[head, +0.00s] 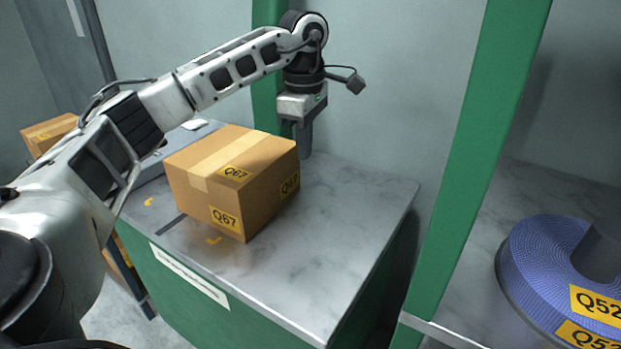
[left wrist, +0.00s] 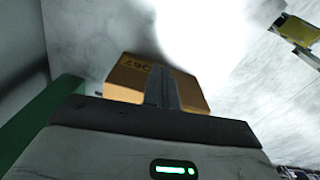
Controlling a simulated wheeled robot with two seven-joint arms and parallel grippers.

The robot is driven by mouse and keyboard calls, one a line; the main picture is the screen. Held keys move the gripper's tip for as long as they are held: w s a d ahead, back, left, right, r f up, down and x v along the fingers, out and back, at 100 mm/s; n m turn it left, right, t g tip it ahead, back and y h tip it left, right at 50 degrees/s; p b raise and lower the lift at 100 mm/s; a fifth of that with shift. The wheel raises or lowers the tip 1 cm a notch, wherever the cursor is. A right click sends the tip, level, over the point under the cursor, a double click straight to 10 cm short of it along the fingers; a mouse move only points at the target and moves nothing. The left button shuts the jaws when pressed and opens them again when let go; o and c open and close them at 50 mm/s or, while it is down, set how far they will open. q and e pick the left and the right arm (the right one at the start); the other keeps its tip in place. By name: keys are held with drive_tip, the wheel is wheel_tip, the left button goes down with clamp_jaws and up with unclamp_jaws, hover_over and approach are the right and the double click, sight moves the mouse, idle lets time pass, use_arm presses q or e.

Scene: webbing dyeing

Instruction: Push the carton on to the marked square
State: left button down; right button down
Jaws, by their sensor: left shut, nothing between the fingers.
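The carton (head: 228,175) is a brown taped box with yellow Q67 labels, resting on the grey marble-look worktop. Orange corner marks (head: 213,240) show on the worktop at its near left side; the rest of the marked square is hidden, apparently by the carton. My left gripper (head: 305,150) points down, shut and empty, at the carton's far right side, low by the worktop. I cannot tell whether it touches the carton. In the left wrist view the shut fingers (left wrist: 161,88) stand in front of the carton (left wrist: 125,78). My right gripper is not in view.
Green posts (head: 470,150) stand behind and to the right of the worktop (head: 350,215). A blue webbing roll (head: 540,265) labelled Q52 lies on a surface at right. Another carton (head: 48,132) is at far left. The worktop's right part is clear.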

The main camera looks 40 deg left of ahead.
use_arm(q)
drive_tip(key=f, duration=0.6)
drive_tip(key=f+b, duration=0.1)
drive_tip(key=f, duration=0.2)
drive_tip(key=shift+s, duration=0.3)
drive_tip(key=a, duration=0.3)
drive_tip(key=shift+s+f, duration=0.3)
drive_tip(key=shift+s, duration=0.1)
drive_tip(key=shift+s+a, duration=0.1)
drive_tip(key=shift+a, duration=0.35)
